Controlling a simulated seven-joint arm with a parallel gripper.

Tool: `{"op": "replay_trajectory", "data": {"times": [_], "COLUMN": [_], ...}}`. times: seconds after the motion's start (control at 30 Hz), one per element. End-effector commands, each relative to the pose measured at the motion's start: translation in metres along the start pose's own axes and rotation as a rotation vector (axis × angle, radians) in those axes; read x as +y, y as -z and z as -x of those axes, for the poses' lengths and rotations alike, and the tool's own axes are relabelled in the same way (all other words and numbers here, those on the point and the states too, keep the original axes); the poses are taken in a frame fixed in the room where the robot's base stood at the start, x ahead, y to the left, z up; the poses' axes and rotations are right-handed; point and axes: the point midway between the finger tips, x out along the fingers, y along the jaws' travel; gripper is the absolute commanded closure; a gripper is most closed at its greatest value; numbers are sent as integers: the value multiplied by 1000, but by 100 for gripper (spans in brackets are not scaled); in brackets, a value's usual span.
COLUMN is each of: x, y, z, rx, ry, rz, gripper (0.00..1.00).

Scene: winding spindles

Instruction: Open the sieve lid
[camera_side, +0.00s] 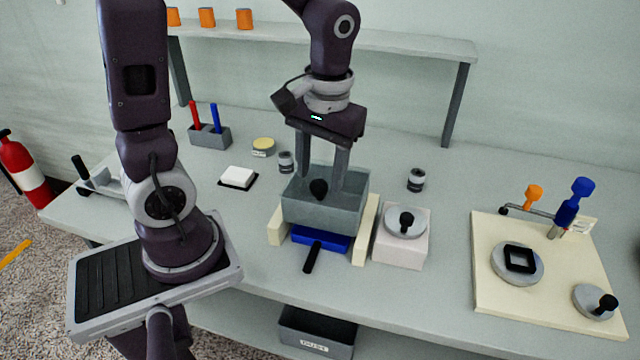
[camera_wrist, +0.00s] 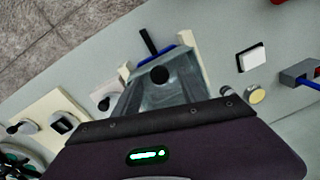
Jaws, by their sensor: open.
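The sieve is a translucent grey box (camera_side: 345,212) on the table. A round black knob (camera_side: 318,188) stands on its top side, which I take to be the lid; the lid's outline is hard to make out. The wrist view also shows the knob (camera_wrist: 160,75) in the middle of the box. My gripper (camera_side: 321,178) points down over the box. Its fingers are apart, one on each side of the knob in the side view, with no visible contact. Whether the fingertips reach down to knob height is unclear.
Cream rails flank the box, with a blue black-handled slide (camera_side: 320,240) in front. A white block (camera_side: 400,250) with a knobbed grey disc stands close to the right. A cream board (camera_side: 545,300) with fixtures lies farther right. A white block on a black pad (camera_side: 238,177) lies left.

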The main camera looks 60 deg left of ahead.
Motion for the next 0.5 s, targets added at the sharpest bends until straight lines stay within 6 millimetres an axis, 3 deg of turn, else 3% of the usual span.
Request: {"op": "replay_trajectory", "data": {"times": [0.2,0.47,0.5], "x": [0,0,0], "y": [-1,0,0], "z": [-32,-35,-35], "rx": [-2,1,2], "ry": [1,-1,-1], "rz": [-2,-3,-3], "gripper": [50,50,54]}}
